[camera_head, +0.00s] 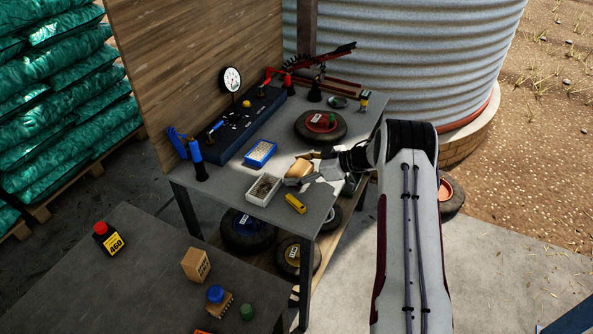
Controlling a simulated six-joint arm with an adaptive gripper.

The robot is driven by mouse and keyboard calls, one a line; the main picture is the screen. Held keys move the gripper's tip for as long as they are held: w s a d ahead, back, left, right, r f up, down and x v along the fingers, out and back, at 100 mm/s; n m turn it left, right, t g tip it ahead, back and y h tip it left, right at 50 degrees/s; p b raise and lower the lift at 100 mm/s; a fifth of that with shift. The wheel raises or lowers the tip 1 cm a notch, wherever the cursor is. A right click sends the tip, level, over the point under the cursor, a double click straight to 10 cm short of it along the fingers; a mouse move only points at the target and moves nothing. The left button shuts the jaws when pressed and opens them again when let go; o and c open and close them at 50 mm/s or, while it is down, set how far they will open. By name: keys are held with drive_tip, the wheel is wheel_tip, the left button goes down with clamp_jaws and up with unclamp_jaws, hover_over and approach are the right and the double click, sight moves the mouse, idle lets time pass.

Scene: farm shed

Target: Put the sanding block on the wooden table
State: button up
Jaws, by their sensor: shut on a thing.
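My gripper (320,169) is over the right part of the grey-topped workbench (233,181), reached from the right by my arm. It is shut on a small tan block (299,168), which seems to be the sanding block. The fingers and the block's far side are partly hidden, and I cannot tell whether the block touches the bench top. The dark-topped table (120,265) at the lower left may be the wooden table; its material is hard to tell.
On the dark table stand a red bottle (107,238), a tan box (196,265), a blue-knobbed brush (217,298) and a green cap (247,312). Near my gripper are a white tray (264,190), a yellow tool (295,203) and a wheel (320,126).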

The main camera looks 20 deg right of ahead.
drive_tip(key=shift+f, duration=0.35)
drive_tip(key=o, duration=1.4)
drive_tip(key=shift+r, duration=0.2)
drive_tip(key=v, duration=1.2)
drive_tip(key=shift+f, duration=0.15)
